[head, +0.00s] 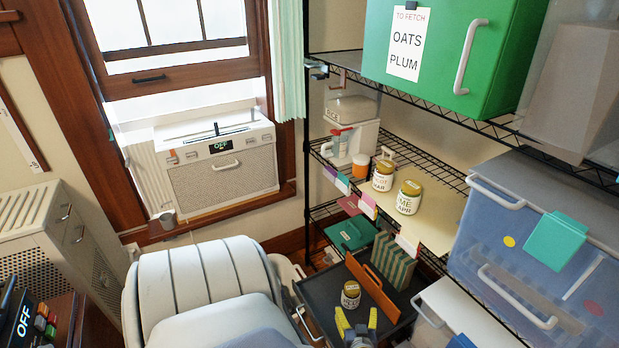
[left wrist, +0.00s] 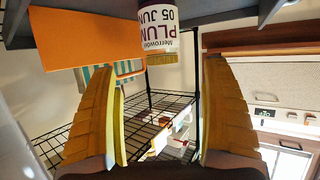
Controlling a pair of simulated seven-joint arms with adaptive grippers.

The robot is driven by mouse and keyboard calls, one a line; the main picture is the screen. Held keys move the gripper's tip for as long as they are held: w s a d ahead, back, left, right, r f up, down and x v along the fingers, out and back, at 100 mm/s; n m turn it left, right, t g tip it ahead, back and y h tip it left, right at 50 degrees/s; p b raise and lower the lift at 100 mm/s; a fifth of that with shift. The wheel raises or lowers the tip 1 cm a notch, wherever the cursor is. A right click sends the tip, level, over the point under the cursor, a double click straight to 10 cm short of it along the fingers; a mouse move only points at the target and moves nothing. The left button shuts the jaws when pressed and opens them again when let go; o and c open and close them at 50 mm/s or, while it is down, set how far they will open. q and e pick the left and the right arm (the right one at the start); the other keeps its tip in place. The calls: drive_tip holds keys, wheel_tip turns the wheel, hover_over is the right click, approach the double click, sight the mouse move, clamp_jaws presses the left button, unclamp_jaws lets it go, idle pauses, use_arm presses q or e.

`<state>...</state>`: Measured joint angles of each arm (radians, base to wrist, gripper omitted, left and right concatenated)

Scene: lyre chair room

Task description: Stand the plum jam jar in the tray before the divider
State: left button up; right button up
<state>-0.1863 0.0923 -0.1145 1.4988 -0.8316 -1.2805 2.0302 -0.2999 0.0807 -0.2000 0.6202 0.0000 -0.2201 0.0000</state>
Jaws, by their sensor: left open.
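The plum jam jar (head: 351,294), with a gold lid and a white label, stands upright in the dark tray (head: 322,291), on the near side of the orange divider (head: 370,286). In the left wrist view, which is upside down, the jar (left wrist: 158,32) shows its PLUM label, with the orange divider (left wrist: 85,40) beside it. My left gripper (head: 357,318) is open, its yellow fingers on the near side of the jar. In the left wrist view the gripper (left wrist: 165,65) has nothing between its fingers; the jar is beyond the tips. My right gripper is out of view.
A striped box (head: 394,260) stands behind the divider. Two more gold-lidded jars (head: 383,175) (head: 408,197) stand on a cream mat (head: 438,215) on the wire shelf. A blue clear bin (head: 490,250) is at right, a white rounded chair (head: 200,285) at left.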

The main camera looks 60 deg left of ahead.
use_arm(q)
drive_tip(key=w+d+r+m+t+h, duration=0.2)
drive_tip(key=w+d+r+m+h, duration=0.15)
drive_tip(key=d, duration=0.45)
drive_tip(key=w+d+r+m+t+h, duration=0.25)
drive_tip(key=w+d+m+h, duration=0.2)
drive_tip(key=d, duration=0.35)
drive_tip(key=s+d+f+m+g+h, duration=0.1)
drive_tip(key=s+f+m+g, duration=0.1)
drive_tip(key=s+f, duration=0.65)
drive_tip(key=s+d+f+m+g+h, duration=0.15)
drive_tip(key=s+f, duration=0.35)
drive_tip(key=f, duration=0.6)
drive_tip(key=s+f+m+g+h, duration=0.1)
drive_tip(key=s+f+m+g, duration=0.1)
drive_tip(key=s+f, duration=0.65)
drive_tip(key=s+f+g, duration=0.1)
drive_tip(key=s+f, duration=0.3)
drive_tip(key=s, duration=0.4)
drive_tip(key=s+a+f+m+g, duration=0.1)
drive_tip(key=s+f+g, duration=0.1)
drive_tip(key=s+f, duration=0.2)
drive_tip(key=s+a+f+m+g, duration=0.1)
drive_tip(key=s+f, duration=0.3)
drive_tip(key=s, duration=0.7)
drive_tip(key=shift+s+f, duration=0.25)
drive_tip(key=shift+s, duration=0.1)
